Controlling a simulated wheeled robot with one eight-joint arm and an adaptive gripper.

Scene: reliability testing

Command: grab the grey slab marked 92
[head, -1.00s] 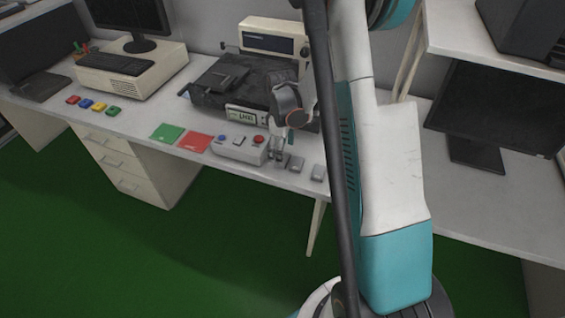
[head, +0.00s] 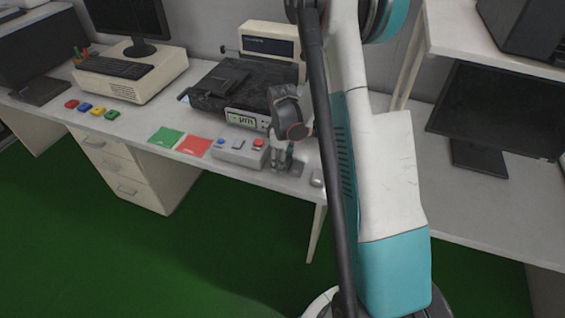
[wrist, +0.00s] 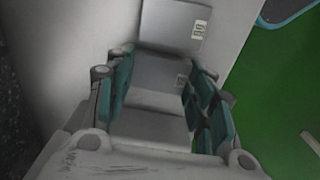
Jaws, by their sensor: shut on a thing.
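My gripper (wrist: 160,78) is shut on a grey slab (wrist: 152,72) in the wrist view, with teal pads on both of its sides. This slab has a small pale label near its right edge, too small to read surely. A second grey slab (wrist: 170,22) lies beyond it, with a larger label whose digits I cannot read surely. Another grey surface (wrist: 150,125) shows nearer, between the fingers. In the head view my gripper (head: 282,162) is low at the table's front edge, and it partly hides the slabs. One grey slab (head: 317,178) lies to its right.
A control box (head: 238,152) with blue and red buttons stands just left of my gripper. Red (head: 193,146) and green (head: 165,136) squares lie farther left. A black machine (head: 225,90) stands behind. The table edge drops to the green floor (head: 130,250).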

